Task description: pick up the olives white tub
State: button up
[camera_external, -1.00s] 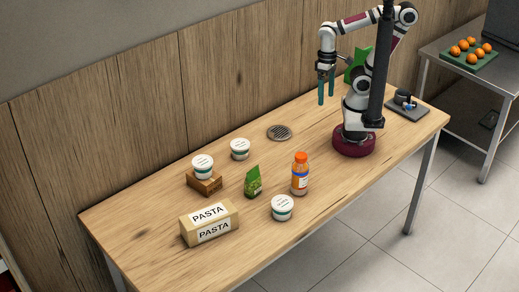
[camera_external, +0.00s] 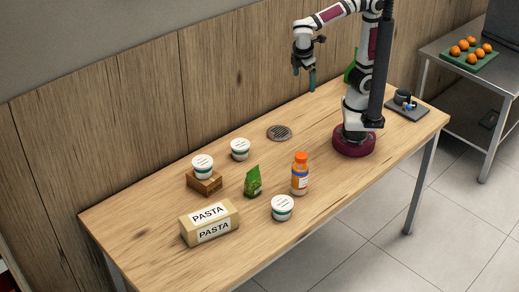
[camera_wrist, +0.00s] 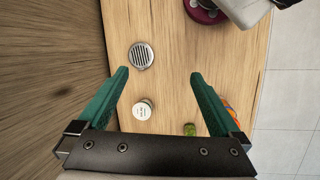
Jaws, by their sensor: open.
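Three white tubs with green bands show in the external view: one on a small wooden block (camera_external: 203,166), one on the table at the back (camera_external: 240,149), and one near the front edge (camera_external: 282,207). I cannot read which is the olives tub. My gripper (camera_external: 305,79) is in the air above the back of the table, behind and right of the tubs. In the wrist view my gripper (camera_wrist: 157,75) has its green fingers wide apart with nothing between them. One white tub (camera_wrist: 142,110) shows beyond and between the fingers, below on the table.
A round metal grate (camera_external: 279,132) lies near the back wall. A green packet (camera_external: 253,181), an orange-capped bottle (camera_external: 300,174) and a pasta box (camera_external: 210,223) stand among the tubs. The wooden block (camera_external: 205,182) raises one tub.

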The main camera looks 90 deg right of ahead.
jog(key=w+a+n+t+h, duration=0.2)
jog(key=w+a+n+t, duration=0.1)
jog(key=a+n, duration=0.5)
jog(key=w+a+n+t+h, duration=0.25)
jog(key=a+n, duration=0.25)
jog(key=a, duration=0.4)
jog(key=s+a+f+n+t+y, duration=0.15)
jog(key=s+a+n+t, duration=0.3)
jog(key=a, duration=0.45)
jog(key=s+a+f+n+t+y, duration=0.1)
jog(key=s+a+n+t+y, duration=0.2)
jog(key=a+n, duration=0.45)
send_near(275, 204)
jog(key=shift+h, duration=0.4)
jog(key=x, duration=0.3)
jog(key=f+x, duration=0.1)
jog(key=x, duration=0.3)
jog(key=s+d+x, duration=0.1)
jog(key=x, duration=0.3)
jog(key=shift+w+f, duration=0.2)
jog(key=shift+f, duration=0.1)
jog(key=shift+t, duration=0.3)
jog(key=c, duration=1.2)
